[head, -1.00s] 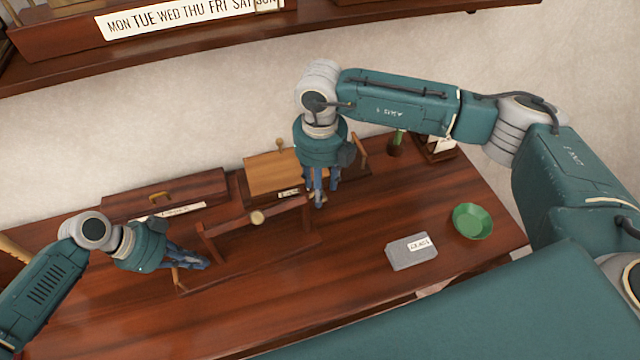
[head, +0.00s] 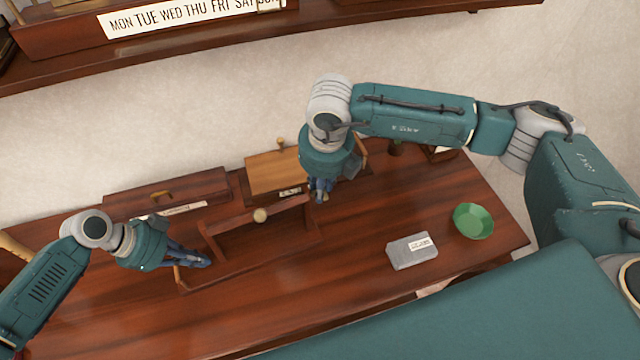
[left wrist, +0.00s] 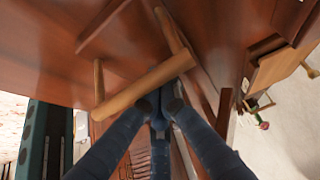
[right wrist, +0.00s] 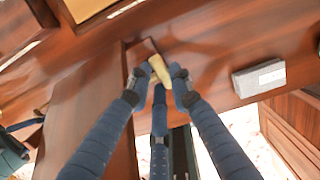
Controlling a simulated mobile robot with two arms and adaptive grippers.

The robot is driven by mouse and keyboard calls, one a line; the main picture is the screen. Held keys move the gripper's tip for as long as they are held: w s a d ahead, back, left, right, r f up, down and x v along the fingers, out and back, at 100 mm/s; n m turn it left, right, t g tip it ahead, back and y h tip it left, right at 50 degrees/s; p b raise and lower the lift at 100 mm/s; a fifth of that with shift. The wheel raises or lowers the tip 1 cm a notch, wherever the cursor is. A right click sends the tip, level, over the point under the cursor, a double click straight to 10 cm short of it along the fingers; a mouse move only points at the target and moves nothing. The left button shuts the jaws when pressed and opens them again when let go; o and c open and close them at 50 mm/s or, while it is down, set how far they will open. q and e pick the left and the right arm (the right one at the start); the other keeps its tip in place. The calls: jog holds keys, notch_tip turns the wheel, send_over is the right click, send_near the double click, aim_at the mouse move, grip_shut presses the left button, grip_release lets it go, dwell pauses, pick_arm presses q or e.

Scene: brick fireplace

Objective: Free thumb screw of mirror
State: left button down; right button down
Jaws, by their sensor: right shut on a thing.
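A dark wooden frame, seemingly the mirror's stand (head: 285,206), stands on the desk with a round pale knob (head: 260,215) on its top bar. No mirror glass can be made out. My right gripper (head: 320,196) is by the frame's right end. In the right wrist view it is shut on a yellowish peg, apparently the thumb screw (right wrist: 160,70). My left gripper (head: 207,263) is at the frame's left end. In the left wrist view its fingertips (left wrist: 163,98) are close behind a pale wooden bar (left wrist: 140,84); whether they grip it is unclear.
A green bowl (head: 473,221) and a grey labelled box (head: 412,251) sit on the right of the desk (head: 370,220). A light wooden box (head: 270,172) and a dark case (head: 170,192) stand along the wall. The front of the desk is mostly clear.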

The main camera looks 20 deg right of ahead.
jog(key=t, duration=0.2)
jog(key=s+t, duration=0.1)
jog(key=shift+d+f+t, duration=0.3)
jog(key=shift+d+f, duration=0.05)
jog(key=shift+d, duration=0.05)
jog(key=shift+s+f+t, duration=0.1)
jog(key=shift+t, duration=1)
jog(key=shift+d, duration=0.1)
jog(key=c, duration=1.5)
grip_release()
jog(key=shift+r, duration=0.2)
jog(key=shift+c, duration=0.2)
